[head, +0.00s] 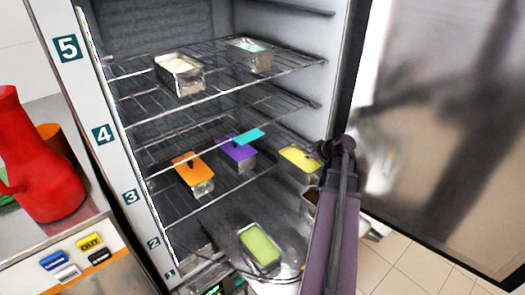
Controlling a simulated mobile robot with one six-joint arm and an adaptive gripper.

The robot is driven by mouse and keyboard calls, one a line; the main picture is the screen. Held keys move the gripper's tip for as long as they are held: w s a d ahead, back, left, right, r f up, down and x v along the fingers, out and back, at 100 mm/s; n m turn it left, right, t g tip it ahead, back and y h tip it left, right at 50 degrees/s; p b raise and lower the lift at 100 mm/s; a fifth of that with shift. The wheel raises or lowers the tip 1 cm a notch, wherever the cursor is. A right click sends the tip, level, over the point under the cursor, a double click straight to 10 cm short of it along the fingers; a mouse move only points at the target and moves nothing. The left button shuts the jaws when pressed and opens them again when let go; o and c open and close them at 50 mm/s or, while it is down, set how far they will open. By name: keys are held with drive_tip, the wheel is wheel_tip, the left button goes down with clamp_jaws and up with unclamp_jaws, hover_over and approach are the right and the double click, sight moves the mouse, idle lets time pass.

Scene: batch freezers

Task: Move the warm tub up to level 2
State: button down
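Nothing visible marks any one tub as the warm one. A green tub (260,246) without a visible lid sits low in the freezer, near the bottom numbers. A brown-topped tub (310,195) shows partly behind my purple arm. Higher up, an orange-lidded tub (192,172), a purple-lidded tub (238,151) and a yellow-lidded tub (299,158) stand on a wire shelf. My arm rises in front of the freezer's right side. Its dark upper end (338,150) is close to the yellow-lidded tub in the picture. I cannot make out the gripper's fingers or anything held.
A cream tub (179,72) and a pale mint tub (250,54) stand on the upper shelf. A cyan slab (249,136) shows above the purple lid. The freezer door (440,120) stands open at right. A red jug (38,165) is on the left counter.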

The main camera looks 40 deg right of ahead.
drive_tip(key=shift+w, duration=0.1)
idle(0.3)
drive_tip(key=w, duration=0.4)
drive_tip(key=w+a, duration=0.1)
drive_tip(key=w, duration=0.8)
drive_tip(key=shift+w+a, duration=0.15)
drive_tip(key=shift+a, duration=0.05)
drive_tip(key=shift+w, duration=0.1)
drive_tip(key=w, duration=0.4)
drive_tip(key=shift+a, duration=0.15)
drive_tip(key=shift+w+f+b, duration=0.25)
drive_tip(key=shift+f+b, duration=0.05)
drive_tip(key=shift+s+a+f+b, duration=0.1)
drive_tip(key=shift+s+f+b, duration=0.05)
drive_tip(key=shift+f+b, duration=0.35)
drive_tip(key=c, duration=0.8)
unclamp_jaws()
